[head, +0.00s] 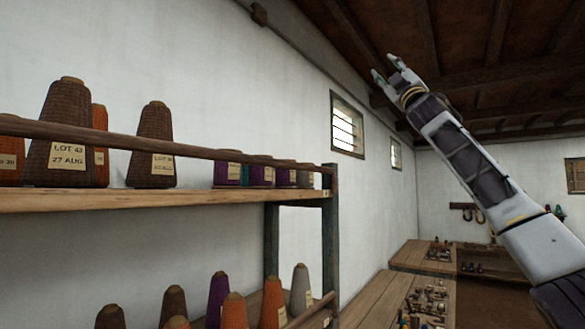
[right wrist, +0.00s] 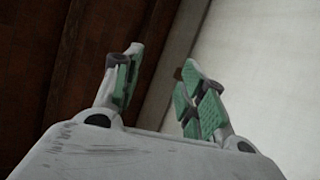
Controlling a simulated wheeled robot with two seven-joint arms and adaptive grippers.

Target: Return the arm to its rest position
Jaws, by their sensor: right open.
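My right arm rises from the lower right of the head view, and my right gripper (head: 386,68) is high in front of the wall and ceiling. In the right wrist view the gripper (right wrist: 160,85) shows two green-padded fingers standing apart with nothing between them. Behind the fingers are the dark ceiling and the pale wall. My left gripper and arm are in neither view.
A wooden shelf (head: 190,199) with yarn cones, such as a brown one (head: 67,130), stands at left behind a rail (head: 200,152). A workbench (head: 372,306) with small tools lies below my right arm. A barred window (head: 347,126) is in the wall. The air around the gripper looks free.

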